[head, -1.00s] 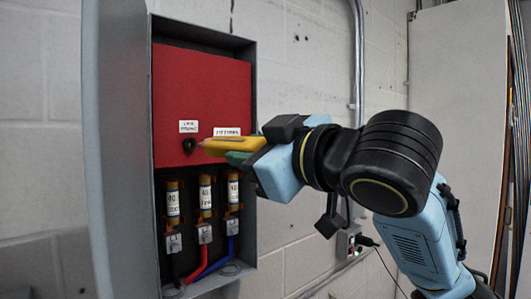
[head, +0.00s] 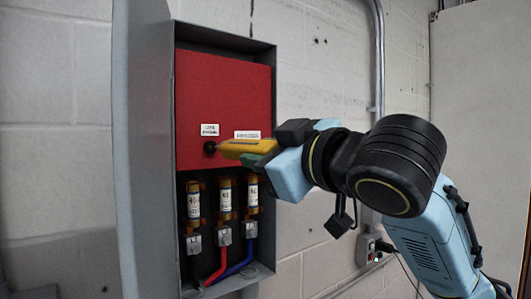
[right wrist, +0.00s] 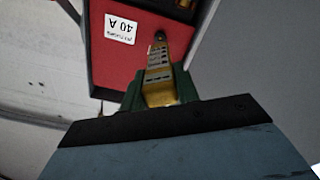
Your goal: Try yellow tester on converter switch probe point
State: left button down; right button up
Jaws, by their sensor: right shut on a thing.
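My right gripper (head: 262,155) is shut on the yellow tester (head: 240,148), which points left at the red panel (head: 222,85) of an open grey box. The tester's tip is at the round black probe point (head: 210,147) below a small white label (head: 210,129). I cannot tell for sure whether they touch. In the right wrist view the tester (right wrist: 159,82) lies between green fingers (right wrist: 158,92), its end close to the dark probe point (right wrist: 160,37). A second label (head: 247,134) sits above the tester. My left gripper is not in view.
Several labelled fuses (head: 225,199) stand below the red panel, with black, red and blue cables (head: 222,260) under them. The box door (head: 148,150) stands open at the left. A conduit (head: 379,65) and a small outlet box (head: 368,248) are on the wall at the right.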

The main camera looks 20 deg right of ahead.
jog(key=shift+w+a, duration=0.2)
jog(key=shift+w, duration=0.3)
dwell(1.2)
jog(key=shift+s+p, duration=0.15)
jog(key=shift+p, duration=0.15)
jog(key=v, duration=0.6)
jog(key=shift+s+d+p, duration=0.15)
jog(key=shift+s+p, duration=0.2)
dwell(0.4)
